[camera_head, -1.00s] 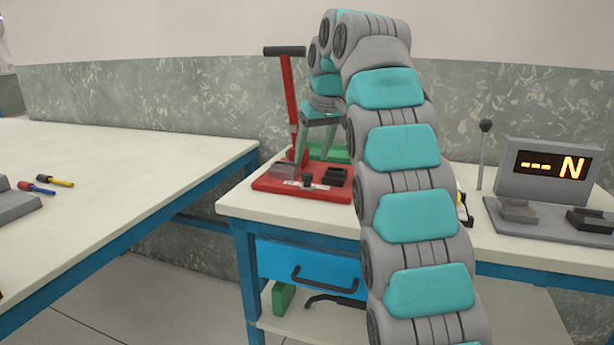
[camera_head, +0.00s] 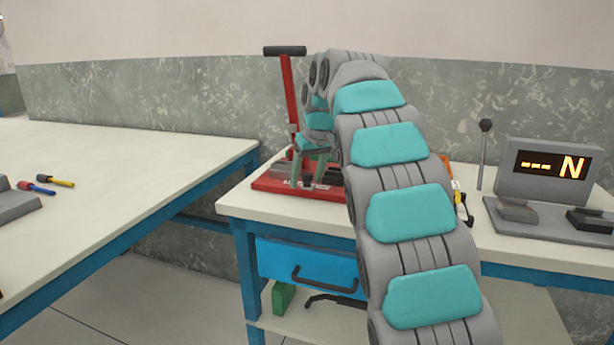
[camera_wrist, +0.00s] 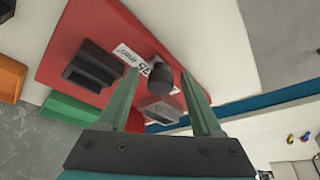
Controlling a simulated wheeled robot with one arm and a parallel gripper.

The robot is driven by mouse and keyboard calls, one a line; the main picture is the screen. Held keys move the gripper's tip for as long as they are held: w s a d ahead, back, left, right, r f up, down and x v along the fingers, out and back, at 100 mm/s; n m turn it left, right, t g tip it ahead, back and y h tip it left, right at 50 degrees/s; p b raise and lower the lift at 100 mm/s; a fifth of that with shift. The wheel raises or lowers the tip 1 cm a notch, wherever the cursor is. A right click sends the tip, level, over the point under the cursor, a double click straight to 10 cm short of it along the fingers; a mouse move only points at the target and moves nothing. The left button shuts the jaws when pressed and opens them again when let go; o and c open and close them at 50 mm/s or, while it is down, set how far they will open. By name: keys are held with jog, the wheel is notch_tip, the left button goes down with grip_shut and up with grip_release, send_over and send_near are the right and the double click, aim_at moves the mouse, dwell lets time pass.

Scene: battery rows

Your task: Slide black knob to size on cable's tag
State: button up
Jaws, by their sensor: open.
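The black knob (camera_wrist: 161,76) stands on the red press base (camera_wrist: 75,30) beside a white scale strip (camera_wrist: 131,58), whose print I cannot read fully. My gripper (camera_wrist: 164,80) is open, pointing down at the base, with the knob between or just beyond its two green fingertips; contact is not clear. In the head view my gripper (camera_head: 309,183) is low over the red base (camera_head: 270,184), in front of the red lever (camera_head: 287,95). No readable cable tag shows.
A black block (camera_wrist: 93,67) sits on the base near the left finger. Green (camera_wrist: 68,110) and orange (camera_wrist: 10,78) bins stand beside it. A force display (camera_head: 547,165) reading "--- N" stands at the right. Two small screwdriver-like items (camera_head: 45,186) lie on the left table.

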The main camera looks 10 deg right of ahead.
grip_shut()
dwell(0.5)
dwell(0.9)
